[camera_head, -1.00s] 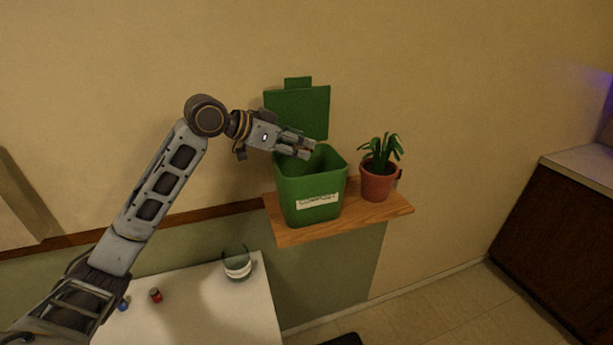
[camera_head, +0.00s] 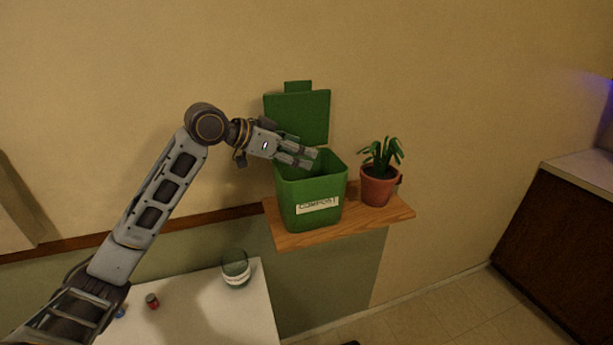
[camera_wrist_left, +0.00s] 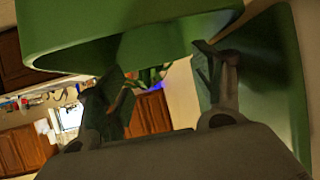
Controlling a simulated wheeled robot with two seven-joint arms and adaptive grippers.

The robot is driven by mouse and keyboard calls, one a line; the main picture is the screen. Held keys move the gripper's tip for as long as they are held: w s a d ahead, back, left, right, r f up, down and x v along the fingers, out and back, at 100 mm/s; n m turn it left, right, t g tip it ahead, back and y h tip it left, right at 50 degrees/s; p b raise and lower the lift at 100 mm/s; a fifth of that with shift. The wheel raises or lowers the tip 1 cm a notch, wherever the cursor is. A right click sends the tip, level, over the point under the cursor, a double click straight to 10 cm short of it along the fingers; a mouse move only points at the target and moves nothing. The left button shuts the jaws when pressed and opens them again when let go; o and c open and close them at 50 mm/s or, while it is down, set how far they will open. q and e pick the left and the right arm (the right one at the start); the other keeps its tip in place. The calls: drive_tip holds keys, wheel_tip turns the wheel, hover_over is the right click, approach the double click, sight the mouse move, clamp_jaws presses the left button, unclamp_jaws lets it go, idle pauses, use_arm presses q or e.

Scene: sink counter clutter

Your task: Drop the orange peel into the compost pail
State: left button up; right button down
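The green compost pail (camera_head: 309,190) stands upright on a small wooden shelf, its label facing forward and its lid (camera_head: 300,115) raised against the wall. My left gripper (camera_head: 314,159) is over the pail's mouth, with its fingertips around rim height. In the left wrist view the two fingers of my left gripper (camera_wrist_left: 160,68) are spread apart with nothing between them, and the green pail wall (camera_wrist_left: 120,25) is close around them. The orange peel is not visible in either view, and the bottom of the pail is hidden. My right gripper is not in view.
A potted plant (camera_head: 379,185) stands on the wooden shelf (camera_head: 345,228) just right of the pail. Below left, a white counter (camera_head: 205,310) holds a clear and white cup (camera_head: 236,270) and a small red item (camera_head: 152,301). A dark cabinet stands far right.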

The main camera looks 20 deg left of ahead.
use_arm(q)
drive_tip(key=v, duration=1.2)
idle(0.5)
drive_tip(key=shift+f, duration=0.1)
idle(0.5)
